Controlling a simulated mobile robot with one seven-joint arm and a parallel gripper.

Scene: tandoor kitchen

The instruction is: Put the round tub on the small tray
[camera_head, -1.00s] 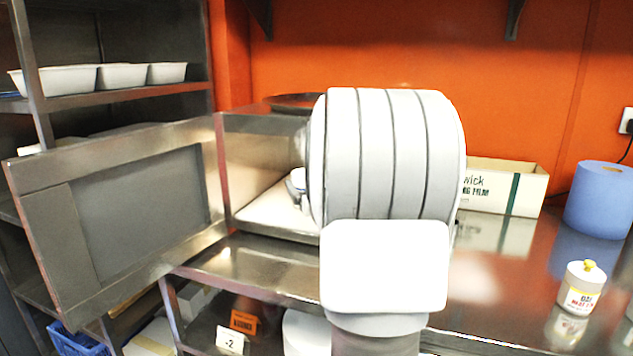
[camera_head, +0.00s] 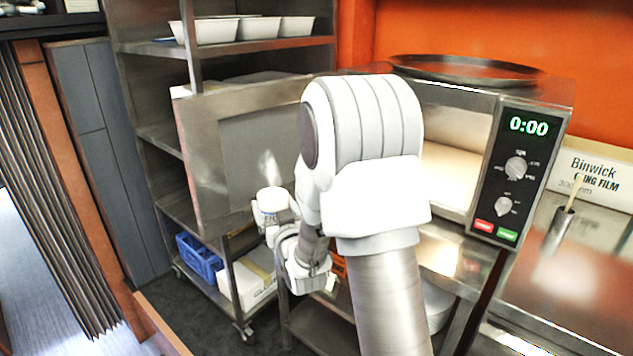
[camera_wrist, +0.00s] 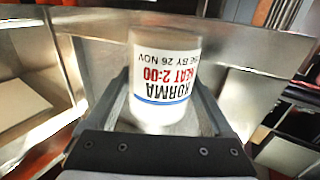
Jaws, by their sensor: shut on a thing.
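The round tub (camera_head: 272,203) is white, with a printed label. In the wrist view the tub (camera_wrist: 160,85) fills the middle, and its label reads KORMA, HEAT 2:00, upside down in the picture. My gripper (camera_head: 272,225) is shut on the tub, with one finger on each side in the wrist view (camera_wrist: 160,108). It holds the tub in the air, in front of the open microwave door (camera_head: 250,140) in the head view. I cannot make out a small tray for certain in these frames.
The open microwave (camera_head: 450,165) reads 0:00, and a dark round pan (camera_head: 465,70) lies on top. My arm hides part of its opening. A shelf rack at left holds white containers (camera_head: 205,32). A blue crate (camera_head: 200,258) sits low. A cling film box (camera_head: 595,170) stands right.

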